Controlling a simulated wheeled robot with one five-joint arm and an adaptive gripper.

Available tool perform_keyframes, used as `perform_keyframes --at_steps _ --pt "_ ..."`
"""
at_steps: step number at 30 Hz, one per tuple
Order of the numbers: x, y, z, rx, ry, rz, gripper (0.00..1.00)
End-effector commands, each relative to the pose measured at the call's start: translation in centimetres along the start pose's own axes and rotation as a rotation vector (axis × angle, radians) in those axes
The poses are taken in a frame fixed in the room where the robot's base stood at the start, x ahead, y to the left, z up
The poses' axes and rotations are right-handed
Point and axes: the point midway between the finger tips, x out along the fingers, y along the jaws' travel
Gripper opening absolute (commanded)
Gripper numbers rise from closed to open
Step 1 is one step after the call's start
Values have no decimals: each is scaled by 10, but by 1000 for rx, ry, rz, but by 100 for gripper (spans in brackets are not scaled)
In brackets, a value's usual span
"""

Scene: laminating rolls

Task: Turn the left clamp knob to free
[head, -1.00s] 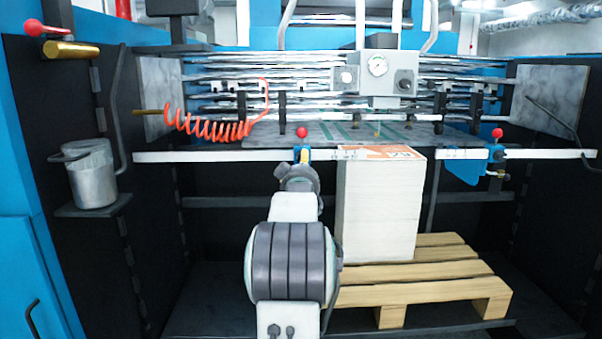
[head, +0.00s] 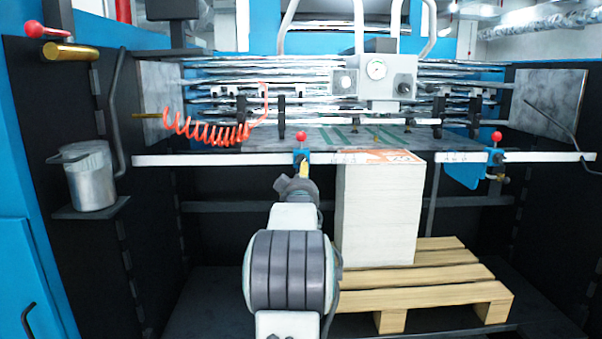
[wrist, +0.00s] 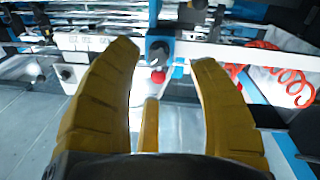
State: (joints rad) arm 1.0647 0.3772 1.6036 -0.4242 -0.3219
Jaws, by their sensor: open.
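The left clamp is a small blue block (head: 301,157) on the white rail, with a red ball knob (head: 301,136) standing above it. My gripper (head: 303,170) is just below and in front of this clamp, with a yellow finger showing near it. In the wrist view my gripper (wrist: 168,56) has its two long yellow fingers spread open and empty. The red ball (wrist: 158,76) and the blue clamp (wrist: 158,47) show in the gap between them. I cannot tell how deep the ball sits between the fingers; no contact is visible.
The white rail (head: 230,158) runs across the front. A paper stack (head: 378,215) on a wooden pallet (head: 425,294) stands right of my arm. A second clamp with a red ball (head: 497,135) is farther right. An orange coiled hose (head: 205,132) hangs at left.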

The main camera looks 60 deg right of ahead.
Motion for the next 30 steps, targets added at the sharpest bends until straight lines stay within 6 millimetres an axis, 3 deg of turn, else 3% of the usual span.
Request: perform_keyframes --at_steps 2,6,15,20,30 --pt "13 3 -8 48 24 8 54" --pt "20 10 -28 273 29 6 54" --pt "21 8 -23 582 -14 0 54" --pt "28 8 -22 623 -16 0 54" --pt "64 8 -23 622 -15 0 54"
